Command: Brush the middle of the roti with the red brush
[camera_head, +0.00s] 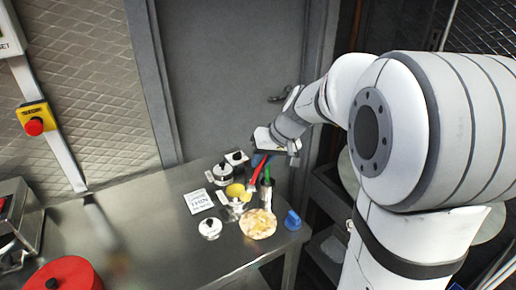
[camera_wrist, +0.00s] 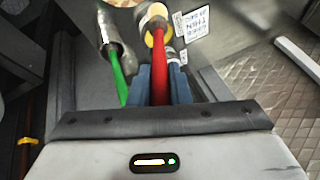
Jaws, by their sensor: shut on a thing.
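My gripper (camera_head: 264,157) is shut on the red brush (camera_head: 257,172), which hangs down and tilts to the lower left in the head view. In the wrist view, the blue fingers (camera_wrist: 161,85) clasp the red handle (camera_wrist: 160,62). The brush's pale head is beside the yellow-topped pot (camera_head: 236,190); I cannot tell whether they touch. The roti (camera_head: 258,223) is a pale round flatbread lying near the table's front edge, below the brush head in the head view. Its top looks uncovered.
A green brush (camera_head: 267,176) stands in a metal holder (camera_head: 266,195) right of the red one. A printed card (camera_head: 199,202), lidded pots (camera_head: 210,228) and a blue object (camera_head: 292,220) surround the roti. The table's left middle (camera_head: 140,225) is mostly clear.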

